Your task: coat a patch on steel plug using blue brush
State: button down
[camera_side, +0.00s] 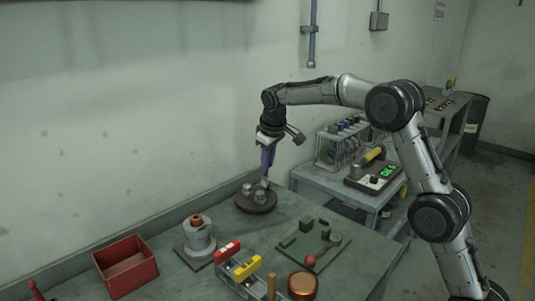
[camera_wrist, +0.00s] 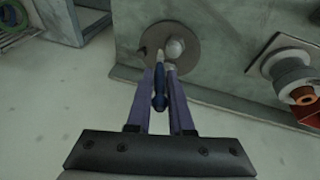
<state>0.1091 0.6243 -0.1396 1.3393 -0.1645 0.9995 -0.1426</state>
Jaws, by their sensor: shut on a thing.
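The blue brush (camera_wrist: 160,88) is between the two fingers of my gripper (camera_wrist: 162,75) in the wrist view, its tip pointing away from the palm. My gripper (camera_side: 267,160) is shut on the brush and points down over a dark round plate in the side view. The steel plug (camera_side: 260,194) looks to be one of the small grey metal pieces on that round plate (camera_side: 245,208). In the wrist view a domed pale metal piece (camera_wrist: 175,48) is just right of the brush tip. I cannot tell whether the tip touches it.
A stacked grey valve part with an orange top (camera_side: 197,232) and a red bin (camera_side: 126,266) stand to the left. A green tray (camera_side: 325,250) with blocks and a red ball lies to the right. A side table holds a bottle rack (camera_side: 345,140) and a scale (camera_side: 376,178).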

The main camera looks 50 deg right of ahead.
jog(key=shift+a+f, duration=0.4)
jog(key=shift+d, duration=0.1)
jog(key=shift+d+r, duration=0.15)
jog(key=shift+r, duration=0.45)
jog(key=shift+d+r, duration=0.15)
jog(key=shift+r, duration=3.3)
jog(key=shift+a+f, duration=0.15)
jog(key=shift+f, duration=0.35)
